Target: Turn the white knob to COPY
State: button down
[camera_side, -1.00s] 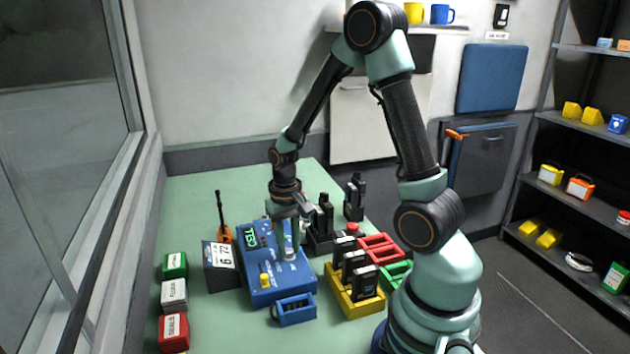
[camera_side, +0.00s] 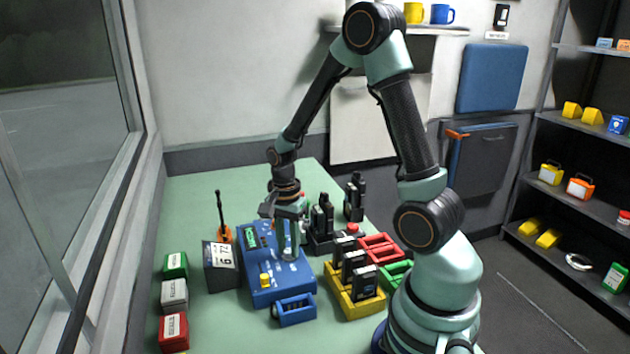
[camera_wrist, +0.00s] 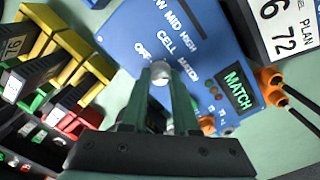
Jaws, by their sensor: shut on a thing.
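The white knob (camera_wrist: 160,68) shows between my fingertips in the wrist view, on the sloping face of a blue box (camera_wrist: 128,32). OFF, CELL and MATCH are printed around it; I cannot read COPY anywhere. The box's green display (camera_wrist: 238,88) reads MATCH. My gripper (camera_wrist: 160,80) is shut on the knob, one finger on each side. In the side view my gripper (camera_side: 288,252) reaches down onto the blue box (camera_side: 262,296), and the fingers hide the knob. The display (camera_side: 251,236) is too small to read there.
A yellow rack (camera_side: 352,309) with black radios and a red rack (camera_side: 382,248) stand right.

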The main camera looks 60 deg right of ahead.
aim_at(288, 250)
jog(key=m, duration=0.5)
jog(key=shift+m, duration=0.3)
jog(key=m, duration=0.5)
jog(key=shift+d, duration=0.1)
jog(key=shift+s, duration=0.1)
jog(key=c, duration=0.7)
grip_release()
jog(key=shift+r, duration=0.55)
jog(key=r, duration=1.1)
jog(key=shift+w, duration=0.2)
